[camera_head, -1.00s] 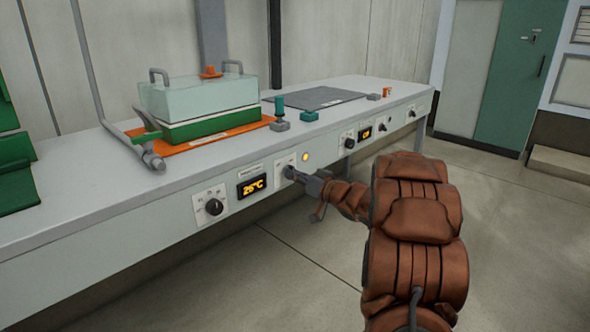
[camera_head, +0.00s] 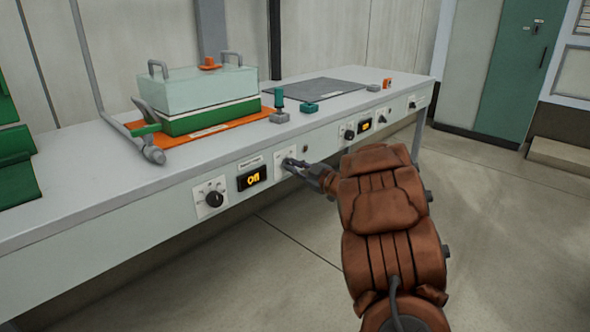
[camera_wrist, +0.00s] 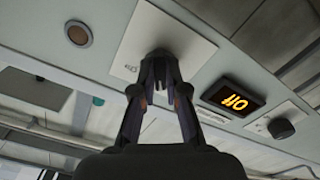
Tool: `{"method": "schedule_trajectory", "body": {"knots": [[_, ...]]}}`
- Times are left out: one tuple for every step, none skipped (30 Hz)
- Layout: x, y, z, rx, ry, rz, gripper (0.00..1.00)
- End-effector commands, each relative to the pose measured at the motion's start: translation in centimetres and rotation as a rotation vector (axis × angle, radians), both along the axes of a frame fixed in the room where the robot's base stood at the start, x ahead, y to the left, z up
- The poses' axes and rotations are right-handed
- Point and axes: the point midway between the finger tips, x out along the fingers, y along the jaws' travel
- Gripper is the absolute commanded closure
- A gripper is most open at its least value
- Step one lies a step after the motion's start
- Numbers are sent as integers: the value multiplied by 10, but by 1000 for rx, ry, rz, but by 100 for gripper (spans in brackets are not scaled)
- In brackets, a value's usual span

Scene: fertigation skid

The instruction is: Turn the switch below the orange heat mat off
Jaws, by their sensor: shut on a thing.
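The orange heat mat (camera_head: 262,112) lies on the bench under a green tray with a clear lid. Below it, on the bench's front panel, is a white switch plate (camera_head: 279,154); it also shows in the wrist view (camera_wrist: 190,42). My gripper (camera_head: 291,163) is at this plate, its fingers shut on the switch knob (camera_wrist: 160,54), which they mostly hide. The display (camera_head: 252,179) left of the switch reads "Off"; it appears upside down in the wrist view (camera_wrist: 234,97). The indicator lamp (camera_head: 306,148) right of the switch is dark.
A black dial (camera_head: 214,199) is left of the display. Farther right on the panel are another knob (camera_head: 349,134) and a lit display (camera_head: 365,125), near a grey mat (camera_head: 312,91). The floor in front of the bench is clear.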

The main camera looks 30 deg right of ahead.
Motion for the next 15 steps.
{"method": "schedule_trajectory", "body": {"knots": [[0, 0, -1, -33, -8, 0, 100], [0, 0, -1, -54, -12, 0, 100], [0, 0, -1, -77, -18, 0, 100], [0, 0, -1, -96, -22, 1, 100], [0, 0, -1, -110, -25, 1, 100], [0, 0, -1, -131, -30, 1, 100], [0, 0, 0, -143, -33, 1, 100], [0, 0, 0, -156, -36, 0, 100], [0, 0, 0, -171, -40, 0, 100], [0, 0, 0, -180, -42, -1, 100], [0, 0, 0, -189, -44, -1, 100], [0, 0, 0, -200, -46, -1, 100], [0, 0, 0, -207, -48, -1, 100], [0, 0, 0, -213, -49, -1, 100], [0, 0, 0, -218, -50, -1, 100]]}}
